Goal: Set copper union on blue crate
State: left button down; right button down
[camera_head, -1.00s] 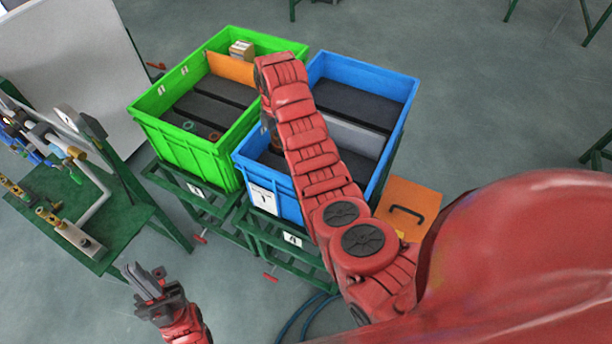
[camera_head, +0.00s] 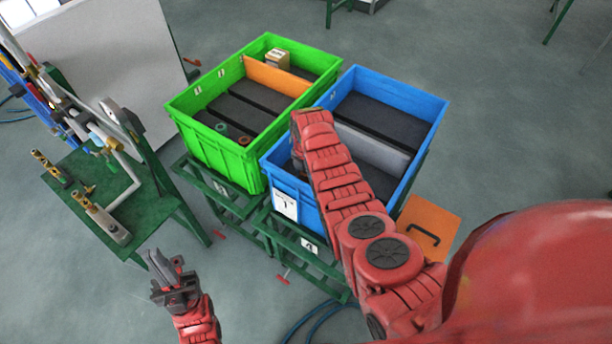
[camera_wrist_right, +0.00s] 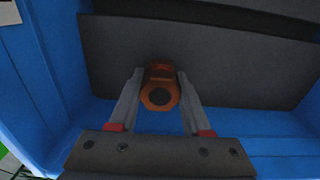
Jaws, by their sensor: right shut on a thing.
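The copper union (camera_wrist_right: 160,92) is an orange-brown fitting with a dark hole, held between the two fingers of my right gripper (camera_wrist_right: 162,88) in the right wrist view. The gripper is shut on it, low inside the blue crate (camera_head: 408,88), over its dark grey floor. I cannot tell whether the union touches the floor. In the head view my right arm hides the union and most of that gripper. My left gripper (camera_head: 160,268) is away from the crates at lower left, with nothing visible in it; its finger gap is unclear.
A green crate (camera_head: 215,158) with an orange divider, a small box and ring-shaped parts stands left of the blue crate. A grey divider (camera_head: 372,147) crosses the blue crate. A green table (camera_head: 140,207) with pipes and fittings is at left. An orange case (camera_head: 428,228) lies at right.

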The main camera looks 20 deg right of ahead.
jog(key=shift+f, duration=0.5)
jog(key=shift+f, duration=0.2)
jog(key=shift+c, duration=1.8)
grip_release()
jog(key=shift+r, duration=0.1)
